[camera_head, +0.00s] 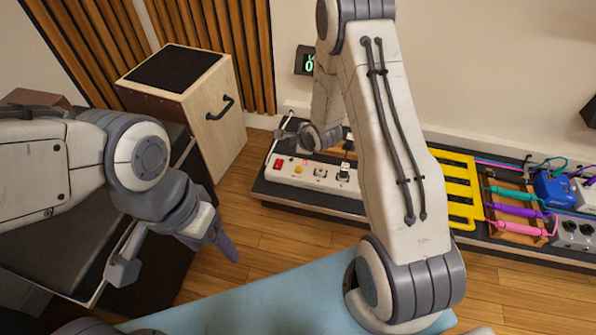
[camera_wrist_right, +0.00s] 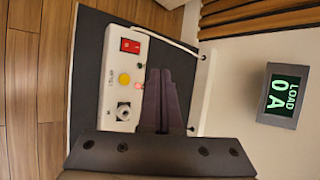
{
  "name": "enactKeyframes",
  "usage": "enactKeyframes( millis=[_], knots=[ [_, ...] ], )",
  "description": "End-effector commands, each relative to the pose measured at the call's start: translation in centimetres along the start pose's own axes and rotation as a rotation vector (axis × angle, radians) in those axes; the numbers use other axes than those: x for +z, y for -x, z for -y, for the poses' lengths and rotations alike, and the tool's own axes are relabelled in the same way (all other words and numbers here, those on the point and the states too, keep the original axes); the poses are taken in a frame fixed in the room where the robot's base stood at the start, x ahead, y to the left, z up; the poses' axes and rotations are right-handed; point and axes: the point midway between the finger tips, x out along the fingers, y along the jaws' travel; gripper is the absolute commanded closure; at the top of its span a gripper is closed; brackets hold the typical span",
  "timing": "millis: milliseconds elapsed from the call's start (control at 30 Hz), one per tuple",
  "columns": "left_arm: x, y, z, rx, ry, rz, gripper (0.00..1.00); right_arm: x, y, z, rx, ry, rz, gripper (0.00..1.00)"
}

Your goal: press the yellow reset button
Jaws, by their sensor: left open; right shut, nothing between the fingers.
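The yellow reset button (camera_head: 298,169) is a small round knob on the white panel of a power strip (camera_head: 311,177) by the wall. My right gripper (camera_head: 281,134) is over the strip's back edge. In its wrist view, the shut, empty fingers (camera_wrist_right: 163,75) appear right of the button, apart from it in the picture; a small red light shows beside them. My left gripper (camera_head: 178,258) is open and empty at the left, away from the strip.
A display (camera_wrist_right: 282,95) on the wall reads "LOAD 0 A". A wooden box (camera_head: 190,90) stands left of the strip. A yellow rack (camera_head: 462,190), coloured cables and a blue pedal (camera_head: 553,188) lie to the right. Wooden floor in front is clear.

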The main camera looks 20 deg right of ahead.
Motion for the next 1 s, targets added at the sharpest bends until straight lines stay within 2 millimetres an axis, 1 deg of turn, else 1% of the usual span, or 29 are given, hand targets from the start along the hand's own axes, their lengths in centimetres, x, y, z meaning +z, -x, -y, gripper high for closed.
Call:
enactKeyframes(
  millis=[33, 100, 200, 533, 667, 867, 1000],
  knots=[
    [0.0, -0.4, 0.0, 0.0, 0.0, 0.0, 0.28, -1.5, -1.2, -0.4, -0.017, -0.084, 0.006, 1.0],
    [0.0, -0.6, 0.0, 0.0, 0.0, 0.0, 0.28, -2.5, -1.9, -0.4, -0.04, -0.174, 0.02, 1.0],
    [0.0, -0.6, 0.1, 0.0, 0.0, 0.0, 0.28, -3.2, -2.4, -0.4, -0.057, -0.24, 0.034, 1.0],
    [0.0, -0.6, 0.0, 0.0, 0.0, 0.0, 0.28, -3.2, -2.4, -0.3, -0.061, -0.253, 0.038, 1.0],
    [0.0, -0.9, 0.1, 0.0, 0.0, 0.0, 0.28, -3.3, -2.6, -0.5, -0.06, -0.253, 0.037, 1.0],
    [0.1, -2.6, 0.2, 0.0, 0.0, 0.0, 0.28, -3.8, -3.7, -1.4, -0.059, -0.252, 0.037, 1.0],
    [0.2, -4.5, 0.3, 0.0, 0.0, 0.0, 0.28, -4.4, -5.0, -2.4, -0.059, -0.252, 0.036, 1.0]
  ],
)
